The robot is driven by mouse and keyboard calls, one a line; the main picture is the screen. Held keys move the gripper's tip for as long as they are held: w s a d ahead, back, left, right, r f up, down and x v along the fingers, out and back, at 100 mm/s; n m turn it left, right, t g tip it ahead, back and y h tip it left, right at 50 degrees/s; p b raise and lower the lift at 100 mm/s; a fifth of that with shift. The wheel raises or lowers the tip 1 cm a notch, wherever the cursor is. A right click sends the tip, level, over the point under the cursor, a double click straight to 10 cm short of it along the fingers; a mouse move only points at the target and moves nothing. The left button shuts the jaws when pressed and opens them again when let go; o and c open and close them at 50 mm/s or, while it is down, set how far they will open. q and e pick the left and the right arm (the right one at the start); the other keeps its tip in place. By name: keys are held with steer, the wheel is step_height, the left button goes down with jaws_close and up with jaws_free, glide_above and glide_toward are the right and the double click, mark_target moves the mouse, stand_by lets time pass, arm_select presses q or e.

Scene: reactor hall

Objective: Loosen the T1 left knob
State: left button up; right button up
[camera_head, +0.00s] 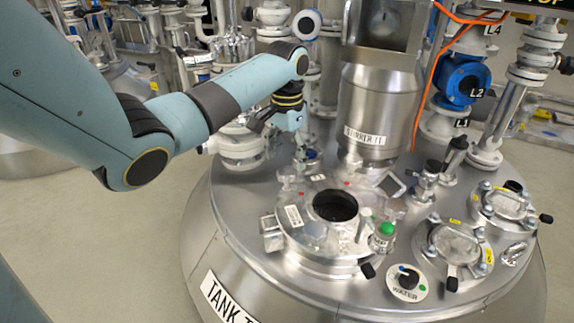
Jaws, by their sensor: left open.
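My left arm reaches in from the left across the top of the picture. My left gripper (282,128) is open, hangs downward, and is seen partly from the side behind my wrist, above the back left of the tank lid. The steel tank (226,262) carries a label that starts "TANK T"; the rest is cut off. I cannot tell for sure which part is the T1 left knob. A small fitting with a blue part (310,155) stands just below and right of the gripper. My right gripper is not in view.
A round hatch with a dark opening (335,206) is in the middle of the lid, with a green-topped fitting (384,232) beside it. A black WATER knob (408,278) is at front right. The steel stirrer housing (377,108) and white pipes stand behind. An orange cable (428,90) hangs at right.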

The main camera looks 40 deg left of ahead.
mark_target(287, 171)
arm_select(q)
steer(key=m, duration=0.1)
steer(key=m+p, duration=0.1)
steer(key=m, duration=0.1)
steer(key=shift+r, duration=0.3)
steer(key=m+p, duration=0.2)
steer(key=m, duration=0.3)
steer(key=shift+f, duration=0.1)
steer(key=m+p, duration=0.1)
steer(key=m, duration=0.2)
steer(key=shift+m, duration=0.3)
steer(key=m, duration=0.3)
steer(key=shift+f+p, duration=0.1)
steer(key=shift+p, duration=0.25)
step_height(287, 171, down, 4)
steer(key=shift+s+r+b, duration=0.15)
steer(key=shift+r+b, duration=0.05)
steer(key=shift+b, duration=0.7)
step_height(287, 171, down, 3)
steer(key=shift+r+b, duration=0.1)
steer(key=shift+b, duration=0.7)
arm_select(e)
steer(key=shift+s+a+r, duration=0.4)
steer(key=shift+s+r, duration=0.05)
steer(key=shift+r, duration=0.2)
